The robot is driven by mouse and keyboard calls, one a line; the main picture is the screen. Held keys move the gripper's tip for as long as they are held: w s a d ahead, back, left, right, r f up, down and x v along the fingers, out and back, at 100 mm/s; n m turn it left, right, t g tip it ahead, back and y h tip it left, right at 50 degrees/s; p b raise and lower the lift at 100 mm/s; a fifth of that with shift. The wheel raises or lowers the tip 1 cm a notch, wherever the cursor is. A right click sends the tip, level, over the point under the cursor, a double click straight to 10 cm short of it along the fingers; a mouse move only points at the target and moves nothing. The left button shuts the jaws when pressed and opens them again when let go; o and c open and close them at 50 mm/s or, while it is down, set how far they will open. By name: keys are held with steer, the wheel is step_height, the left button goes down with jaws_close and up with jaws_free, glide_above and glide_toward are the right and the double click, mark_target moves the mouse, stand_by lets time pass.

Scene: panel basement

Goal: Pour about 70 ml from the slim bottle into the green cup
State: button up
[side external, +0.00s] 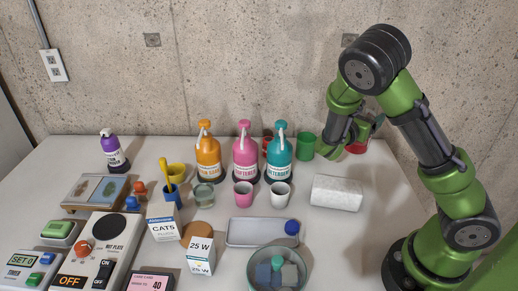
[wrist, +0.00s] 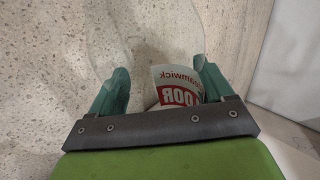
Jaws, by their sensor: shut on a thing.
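My gripper (wrist: 158,72) is shut on a clear bottle. In the wrist view its see-through wall (wrist: 145,30) and a white label with red lettering, reading mirrored (wrist: 180,88), show between the fingers. In the side view my gripper is at the back right, and a red part (side external: 356,146) shows just below it; the rest of the bottle is hard to make out there. The green cup (side external: 306,147) stands upright at the back of the table, right of the teal pump bottle and left of my gripper. Its inside cannot be seen clearly.
Orange (side external: 208,156), pink (side external: 245,154) and teal (side external: 279,156) pump bottles stand left of the green cup. A red object (side external: 267,143) is partly hidden behind them. The concrete wall is close behind.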

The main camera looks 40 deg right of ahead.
steer(key=w+a+f, duration=0.3)
steer(key=w+f, duration=0.1)
steer(key=f, duration=0.2)
steer(key=shift+g, duration=0.3)
steer(key=shift+s+r, duration=0.1)
steer(key=shift+r, duration=0.05)
